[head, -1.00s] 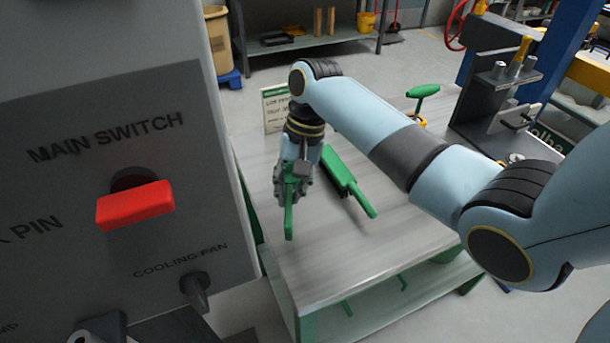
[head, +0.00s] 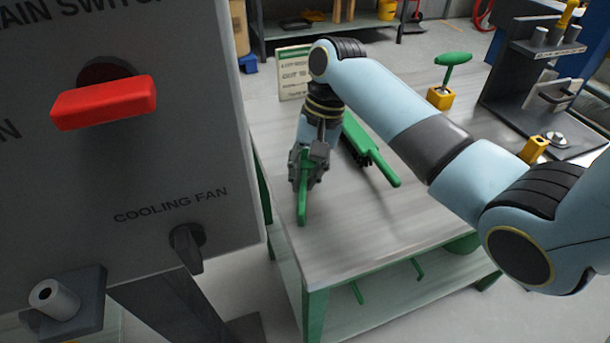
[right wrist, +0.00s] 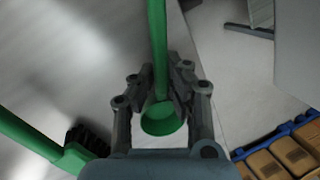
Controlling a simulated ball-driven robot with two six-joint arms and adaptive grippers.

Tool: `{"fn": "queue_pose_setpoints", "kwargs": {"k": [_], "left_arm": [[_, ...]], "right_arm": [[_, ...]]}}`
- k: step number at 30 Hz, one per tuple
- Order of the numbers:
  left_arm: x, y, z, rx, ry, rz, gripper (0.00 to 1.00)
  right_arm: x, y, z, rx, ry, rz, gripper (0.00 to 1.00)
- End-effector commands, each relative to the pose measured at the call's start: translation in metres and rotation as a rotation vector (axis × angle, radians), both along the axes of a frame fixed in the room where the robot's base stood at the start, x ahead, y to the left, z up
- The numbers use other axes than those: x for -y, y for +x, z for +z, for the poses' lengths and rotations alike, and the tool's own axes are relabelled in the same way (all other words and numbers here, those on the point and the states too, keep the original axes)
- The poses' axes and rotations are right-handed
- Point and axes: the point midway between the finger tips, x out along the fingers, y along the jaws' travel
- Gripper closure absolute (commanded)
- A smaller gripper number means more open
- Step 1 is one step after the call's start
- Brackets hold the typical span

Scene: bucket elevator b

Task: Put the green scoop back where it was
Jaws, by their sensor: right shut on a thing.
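The green scoop (head: 303,208) is in my right gripper (head: 304,170), at the left part of the grey table. In the head view its green handle points toward the table's near edge, and the gripper hides the rest. In the right wrist view (right wrist: 160,80) the fingers are shut around the scoop (right wrist: 159,40), whose round green end (right wrist: 160,118) shows between them. Whether the scoop touches the tabletop I cannot tell. My left gripper is not in view.
A green brush (head: 383,168) with dark bristles lies right of the gripper. A sign (head: 293,72) stands behind. A green T-handled tool (head: 453,60) stands in a yellow holder (head: 440,98). The grey switch panel (head: 190,130) is close at left. The table's front (head: 365,235) is clear.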

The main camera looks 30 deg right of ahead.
Motion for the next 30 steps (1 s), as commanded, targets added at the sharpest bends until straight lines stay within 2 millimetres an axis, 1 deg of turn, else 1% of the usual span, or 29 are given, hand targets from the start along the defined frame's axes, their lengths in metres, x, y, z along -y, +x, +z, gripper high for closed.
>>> {"fn": "queue_pose_setpoints", "kwargs": {"k": [9, 26, 27, 30], "left_arm": [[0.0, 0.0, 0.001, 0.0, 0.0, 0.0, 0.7], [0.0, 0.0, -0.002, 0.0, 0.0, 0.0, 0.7], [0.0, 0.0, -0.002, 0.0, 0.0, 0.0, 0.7], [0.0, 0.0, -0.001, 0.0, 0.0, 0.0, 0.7]], "right_arm": [[0.0, 0.0, 0.0, 0.001, -0.001, 0.0, 1.0], [0.0, 0.0, -0.011, 0.0, 0.0, 0.0, 1.0], [0.0, 0.0, -0.011, 0.0, 0.0, 0.0, 0.87], [0.0, 0.0, -0.011, 0.0, 0.0, 0.0, 0.74]]}}
